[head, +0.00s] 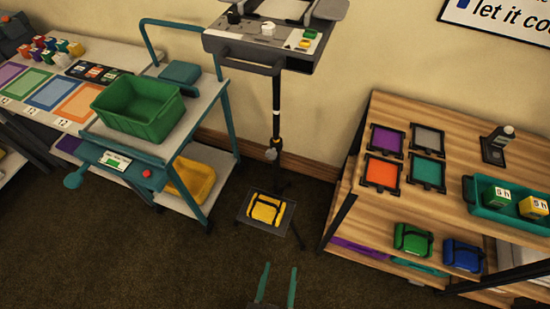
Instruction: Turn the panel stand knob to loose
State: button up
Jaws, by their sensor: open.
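The panel stand (276,105) is a dark upright pole near the wall, with a grey control panel (245,47) on top. A grey knob (271,154) sits on the pole at about mid-height. The panel's top carries a black knob (234,17) and a white knob (268,28). I cannot read any loose or tight marking. My gripper (278,268) shows at the bottom middle, with two teal fingers apart and nothing between them. It is well below the pole knob in the picture and touches nothing visible.
A yellow bag (266,209) lies on a low platform (248,232) at the stand's foot. A teal cart (228,110) with a green bin (138,104) stands left. A wooden shelf (450,140) stands right. Dark carpet (170,265) is open in front.

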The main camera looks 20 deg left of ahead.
jog(key=w+a+f+n, duration=0.1)
jog(key=w+a+f, duration=0.3)
jog(key=w+f, duration=0.3)
jog(key=t+h, duration=0.2)
jog(key=t, duration=0.2)
send_near(271, 157)
jog(key=shift+m, duration=0.3)
jog(key=w, duration=0.7)
jog(key=shift+w+a+f, duration=0.15)
jog(key=shift+w+a, duration=0.05)
jog(key=shift+w, duration=0.1)
jog(key=shift+w+a, duration=0.15)
jog(key=shift+w, duration=0.4)
jog(key=shift+d, duration=0.2)
jog(key=shift+c, duration=0.2)
jog(key=shift+w, duration=0.1)
jog(key=c, duration=1)
jog(key=shift+d, duration=0.1)
